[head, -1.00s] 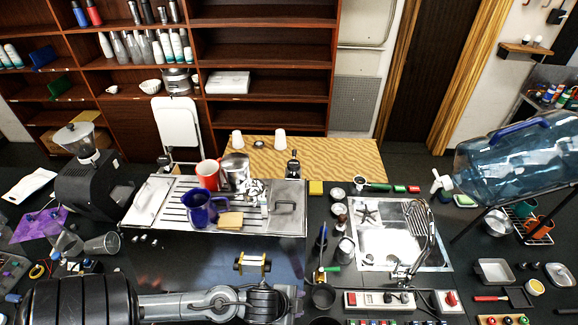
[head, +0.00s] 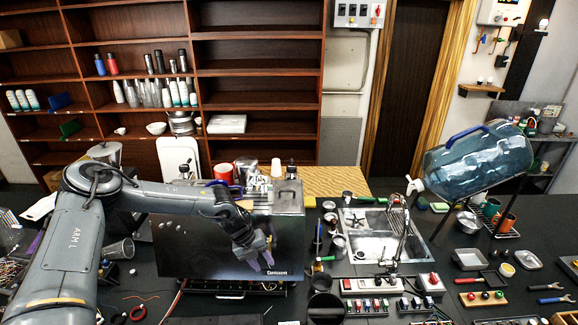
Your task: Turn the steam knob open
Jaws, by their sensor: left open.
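The brewer (head: 190,262) is a dark, glossy box with a steel top in the middle of the counter in the head view. My left arm reaches across it from the left. My left gripper (head: 263,261) hangs in front of the right part of its front panel, fingers pointing down and apart, with nothing visible between them. I cannot make out the steam knob; the gripper and wrist cover part of the panel. I cannot tell whether the gripper touches the panel. My right gripper is not in view.
A red cup (head: 223,173) stands on the brewer's top. A sink (head: 372,248) with a tap is to the right, with a switch box (head: 432,283) in front of it. A large blue water bottle (head: 480,158) lies on a stand at the right. A dark pitcher (head: 325,306) stands near the front.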

